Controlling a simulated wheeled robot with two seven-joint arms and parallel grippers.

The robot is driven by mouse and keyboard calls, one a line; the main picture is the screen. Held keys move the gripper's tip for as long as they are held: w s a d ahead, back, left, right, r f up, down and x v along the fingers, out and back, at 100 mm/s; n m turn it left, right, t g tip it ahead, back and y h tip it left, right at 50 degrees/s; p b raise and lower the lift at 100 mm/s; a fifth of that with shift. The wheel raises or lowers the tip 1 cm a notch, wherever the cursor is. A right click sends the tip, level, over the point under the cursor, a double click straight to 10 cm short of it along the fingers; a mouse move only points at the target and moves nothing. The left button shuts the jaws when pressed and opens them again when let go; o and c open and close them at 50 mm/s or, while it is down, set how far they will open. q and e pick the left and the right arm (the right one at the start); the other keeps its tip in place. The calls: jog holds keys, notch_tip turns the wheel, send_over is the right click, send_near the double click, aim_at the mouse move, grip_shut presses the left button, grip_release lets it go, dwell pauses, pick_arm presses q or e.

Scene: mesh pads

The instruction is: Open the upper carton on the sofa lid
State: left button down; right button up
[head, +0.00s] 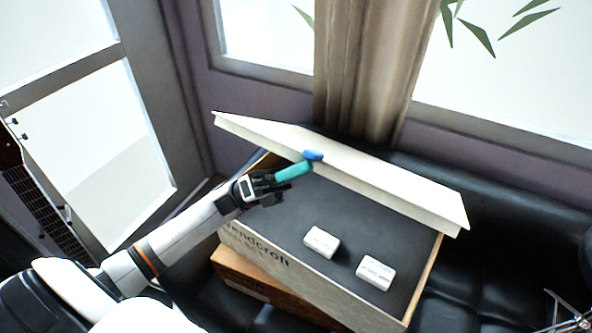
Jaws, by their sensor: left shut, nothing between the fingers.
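The upper carton (300,279) is pale with dark printed lettering on its front and sits on the black sofa. Its white lid (400,191) is raised and tilted along the back, so the dark inside shows. Two small white boxes (322,242) (375,273) lie on the dark surface inside. A blue piece (313,155) shows at the lid's edge. My left gripper (291,174) is shut over the carton's back left part, with a teal piece at its tip close to the blue piece. I cannot tell whether it touches the lid. My right gripper is out of view.
A brown lower carton (238,276) lies under the upper one. The black sofa (510,240) extends to the right, with a thin metal stand (574,312) at the bottom right corner. A guitar neck (45,210) stands at the left. A curtain (365,70) and windows are behind.

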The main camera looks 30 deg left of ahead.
pick_arm(q)
jog(key=shift+r, duration=0.15)
jog(key=shift+w+r+p, duration=0.2)
jog(key=shift+r+p, duration=0.1)
jog(key=w+r+n+t+y+p, duration=0.2)
jog(key=w+r+n+y+p, duration=0.25)
jog(key=w+r+p, duration=0.6)
jog(key=w+d+r+n+y+p, duration=0.1)
jog(key=w+r, duration=0.3)
jog(key=w, duration=0.4)
jog(key=w+d+r+n+y+p, duration=0.1)
jog(key=w+r+n, duration=0.3)
jog(key=w, duration=0.4)
jog(key=shift+d+r+n+y+p, duration=0.15)
jog(key=shift+r+n+y+p, duration=0.2)
jog(key=shift+r+y, duration=0.15)
jog(key=shift+f, duration=0.15)
